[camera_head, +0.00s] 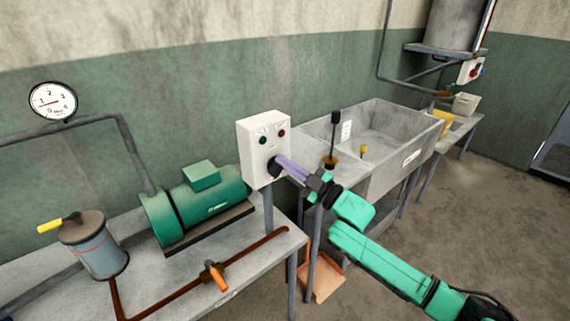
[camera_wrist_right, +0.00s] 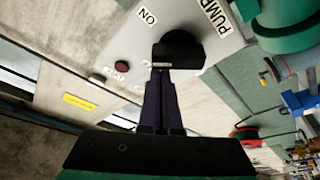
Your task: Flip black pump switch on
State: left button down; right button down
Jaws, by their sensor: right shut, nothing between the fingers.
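The white pump control box (camera_head: 252,160) stands on a post behind the table's right end in the head view. Its black switch knob (camera_wrist_right: 180,48) is large at the top of the right wrist view, beside "ON" and "PUMP" labels. In the head view the knob (camera_head: 273,164) is partly hidden by my right gripper (camera_head: 281,160). That gripper's purple fingers are shut with nothing between them, and their tips (camera_wrist_right: 163,72) are right at the knob's edge; I cannot tell whether they touch. My left gripper is not in view.
A green pump motor (camera_head: 208,205) and a grey canister (camera_head: 95,250) with a yellow handle stand on the left table. A pipe with an orange valve handle (camera_head: 216,275) runs along its front. A grey sink (camera_head: 385,165) is behind my right arm. Open floor lies right.

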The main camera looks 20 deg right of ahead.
jog(key=shift+d+m+t+h, duration=0.15)
jog(key=shift+m+t+h, duration=0.15)
jog(key=shift+m, duration=0.9)
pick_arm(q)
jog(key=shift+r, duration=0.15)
pick_arm(e)
jog(key=shift+w+d+f+m+t+h, duration=0.15)
jog(key=shift+m+t+h, duration=0.25)
jog(key=shift+m, duration=0.9)
jog(key=shift+d+m, duration=0.15)
jog(key=shift+m, duration=0.35)
pick_arm(q)
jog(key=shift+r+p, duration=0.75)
jog(key=shift+p, duration=0.15)
pick_arm(e)
jog(key=shift+w+d+f+m+t+h, duration=0.15)
jog(key=shift+m+t+h, duration=0.4)
jog(key=shift+m, duration=0.85)
jog(key=shift+d+f+m+t+h, duration=0.2)
jog(key=shift+m+h, duration=0.55)
jog(key=shift+m, duration=0.65)
